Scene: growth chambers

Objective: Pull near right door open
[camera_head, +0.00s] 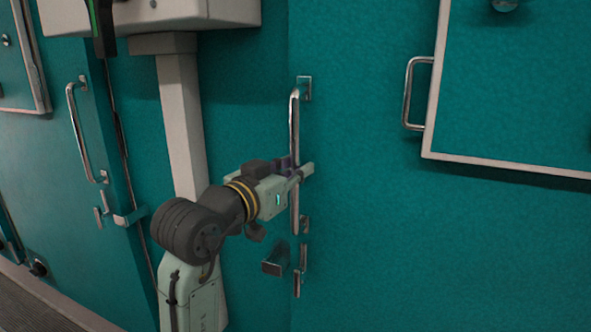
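The near right door (430,240) is a large teal panel filling the right half of the view. It looks flush with the teal wall on its left. Its long vertical metal handle (295,120) stands near its left edge. My gripper (301,172) reaches in from the left at the handle's middle, with its fingertips at the bar. The fingers overlap the bar in this view, so whether they are closed on it is not clear. Below the handle are a metal latch (300,270) and a dark block-like lever (275,263).
A framed hatch (510,90) with its own handle (408,95) is at the upper right. Another teal door with a handle (78,130) and latch (128,217) is at the left. A pale post (180,125) under a pale box (200,15) stands behind my arm.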

